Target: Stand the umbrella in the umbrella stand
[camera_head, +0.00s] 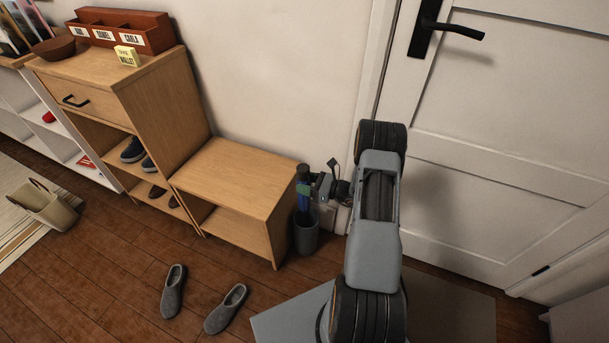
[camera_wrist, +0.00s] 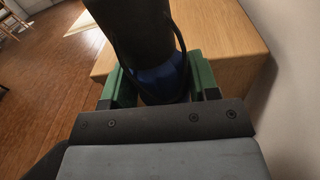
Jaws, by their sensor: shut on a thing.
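The umbrella (camera_head: 304,203) is blue with a dark upper part. It is upright, with its lower end at the mouth of the dark grey umbrella stand (camera_head: 306,238); how deep it reaches inside is hidden. My gripper (camera_head: 306,189) is shut on the umbrella near its upper part, coming from the right. In the wrist view the green fingers of my gripper (camera_wrist: 158,80) are on both sides of the blue and black umbrella (camera_wrist: 160,78). The stand is not visible in the wrist view.
A low wooden bench (camera_head: 240,180) stands just left of the stand, beside a taller wooden cabinet (camera_head: 125,95). Grey slippers (camera_head: 226,309) lie on the floor in front. A white door (camera_head: 500,140) is at the right. A tan bag (camera_head: 48,205) sits at the far left.

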